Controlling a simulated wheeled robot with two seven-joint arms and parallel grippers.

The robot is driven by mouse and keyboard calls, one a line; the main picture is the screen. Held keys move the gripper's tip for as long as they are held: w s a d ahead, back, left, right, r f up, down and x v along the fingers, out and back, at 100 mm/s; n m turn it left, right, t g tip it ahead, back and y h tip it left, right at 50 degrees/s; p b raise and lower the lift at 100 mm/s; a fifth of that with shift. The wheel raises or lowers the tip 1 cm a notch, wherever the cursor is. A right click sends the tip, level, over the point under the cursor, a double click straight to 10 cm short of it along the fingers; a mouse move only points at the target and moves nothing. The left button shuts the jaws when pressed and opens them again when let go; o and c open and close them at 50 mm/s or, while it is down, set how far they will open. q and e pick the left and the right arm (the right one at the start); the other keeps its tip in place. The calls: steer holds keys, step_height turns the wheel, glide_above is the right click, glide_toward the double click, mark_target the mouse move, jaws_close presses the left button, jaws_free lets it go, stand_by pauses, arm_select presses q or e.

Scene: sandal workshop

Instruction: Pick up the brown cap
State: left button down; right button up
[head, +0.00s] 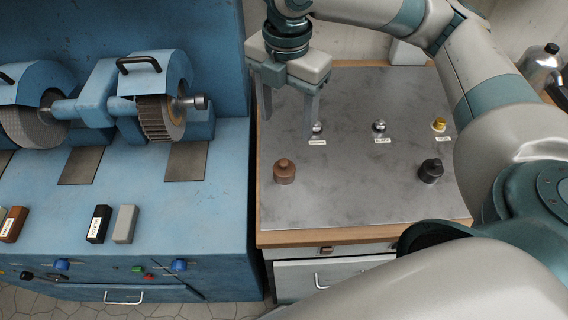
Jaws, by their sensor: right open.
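The brown cap (284,172) sits upright on the grey metal top of the workbench (330,205), near its left front side. My right gripper (289,125) hangs open with its fingers pointing down, above and behind the brown cap. Its jaws are empty, and one fingertip overlaps a small silver fitting in the picture. My left gripper is not in view.
A black cap (431,170) stands at the right of the bench. Small labelled fittings, two silver (379,126) and one brass (439,124), stand in a row behind. A blue grinding machine (222,215) stands left. The bench middle is clear.

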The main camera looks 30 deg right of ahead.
mark_target(284, 162)
step_height(284, 162, down, 12)
steer(key=shift+f+p, duration=0.15)
steer(key=shift+p, duration=0.75)
steer(key=shift+f+p, duration=0.35)
steer(key=shift+f, duration=0.1)
steer(key=f, duration=0.1)
steer(key=f+p, duration=0.1)
steer(key=f, duration=0.1)
steer(key=shift+w+a, duration=0.1)
steer(key=shift+w, duration=0.1)
steer(key=shift+f, duration=0.65)
